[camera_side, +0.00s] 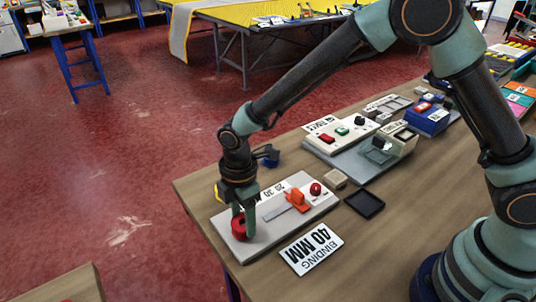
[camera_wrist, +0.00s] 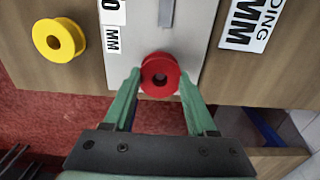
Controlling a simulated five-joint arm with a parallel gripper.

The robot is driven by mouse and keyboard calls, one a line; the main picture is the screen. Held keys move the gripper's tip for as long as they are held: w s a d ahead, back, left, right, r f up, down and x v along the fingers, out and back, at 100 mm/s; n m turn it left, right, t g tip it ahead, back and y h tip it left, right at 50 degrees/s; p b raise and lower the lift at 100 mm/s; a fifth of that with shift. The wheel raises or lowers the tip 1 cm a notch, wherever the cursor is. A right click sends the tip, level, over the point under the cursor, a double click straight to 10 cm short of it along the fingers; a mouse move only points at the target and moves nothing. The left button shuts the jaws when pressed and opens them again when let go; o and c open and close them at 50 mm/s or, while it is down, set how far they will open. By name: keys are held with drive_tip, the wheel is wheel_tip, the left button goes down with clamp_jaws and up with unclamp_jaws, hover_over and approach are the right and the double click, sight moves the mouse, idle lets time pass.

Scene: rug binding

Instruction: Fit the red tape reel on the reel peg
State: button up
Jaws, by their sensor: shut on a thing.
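The red tape reel (camera_side: 238,227) is between the fingers of my gripper (camera_side: 243,222), at the near left end of a pale grey plate (camera_side: 262,236). In the wrist view the red reel (camera_wrist: 160,88) has a finger of my gripper (camera_wrist: 160,74) on each side, and its hole faces the camera with a dark centre. The gripper is shut on the reel. I cannot make out the reel peg apart from the reel, and I cannot tell whether the reel is around it or how much gap lies beneath.
The plate carries an orange lever (camera_side: 297,201) and a red knob (camera_side: 315,188). A yellow reel (camera_wrist: 59,40) lies left of the plate in the wrist view. A "BINDING 40 MM" card (camera_side: 311,249) and a black tray (camera_side: 365,204) lie nearby. The table edge is close to the reel.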

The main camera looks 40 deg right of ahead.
drive_tip(key=shift+f, duration=0.2)
drive_tip(key=o, duration=1.4)
drive_tip(key=shift+o, duration=0.2)
wheel_tip(320, 180, up, 12)
